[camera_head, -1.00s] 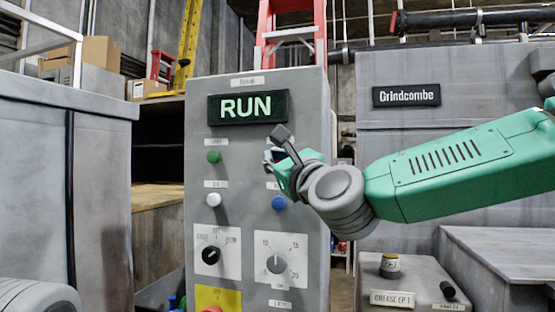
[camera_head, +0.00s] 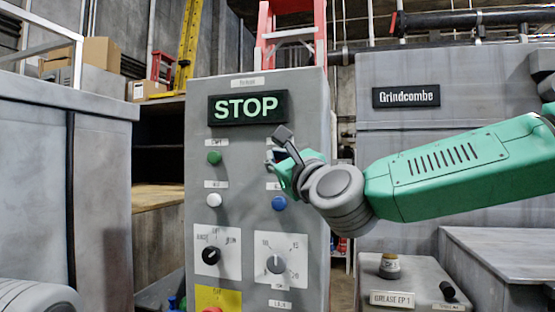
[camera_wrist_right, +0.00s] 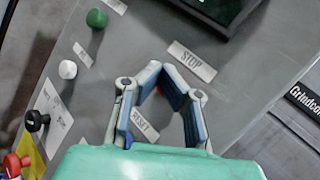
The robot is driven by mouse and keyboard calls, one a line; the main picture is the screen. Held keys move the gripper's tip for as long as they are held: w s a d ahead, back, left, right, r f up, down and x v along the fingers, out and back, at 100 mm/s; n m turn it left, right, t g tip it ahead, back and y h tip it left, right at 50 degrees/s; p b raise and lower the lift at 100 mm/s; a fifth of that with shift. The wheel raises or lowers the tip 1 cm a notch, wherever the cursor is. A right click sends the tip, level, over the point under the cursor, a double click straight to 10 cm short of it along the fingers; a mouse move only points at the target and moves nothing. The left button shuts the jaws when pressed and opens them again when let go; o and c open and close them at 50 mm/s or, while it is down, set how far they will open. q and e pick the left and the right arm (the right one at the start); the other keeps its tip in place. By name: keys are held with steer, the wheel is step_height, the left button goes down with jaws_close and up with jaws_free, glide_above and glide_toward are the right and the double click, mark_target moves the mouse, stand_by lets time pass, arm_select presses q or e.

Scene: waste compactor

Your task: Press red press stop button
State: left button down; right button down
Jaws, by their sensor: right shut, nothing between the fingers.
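The grey control panel (camera_head: 258,150) stands upright in front of me, and its display (camera_head: 248,107) reads STOP. The right gripper (camera_head: 276,156) is at the panel's upper right, with its fingers shut and nothing held. In the right wrist view, the fingertips (camera_wrist_right: 168,80) meet just below the STOP label (camera_wrist_right: 191,62), at the panel face. The red stop button is almost wholly hidden behind the fingers; only a trace of dark red shows between them. I cannot tell from the frames whether the fingertips touch it. My left gripper is not in view.
Near the gripper are a green button (camera_head: 214,157), a white button (camera_head: 214,200) and a blue button (camera_head: 279,203). A black knob (camera_head: 211,255) and a grey knob (camera_head: 275,264) sit lower. A red button (camera_head: 212,309) on a yellow plate (camera_head: 218,296) is at the bottom.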

steer(key=shift+s+a+b, duration=0.25)
steer(key=shift+s+b, duration=0.2)
steer(key=shift+s, duration=0.4)
steer(key=s, duration=0.1)
steer(key=s+a+b, duration=0.1)
steer(key=s, duration=0.2)
steer(key=shift+s+a+b, duration=0.3)
steer(key=shift+s+b, duration=0.1)
stand_by(0.5)
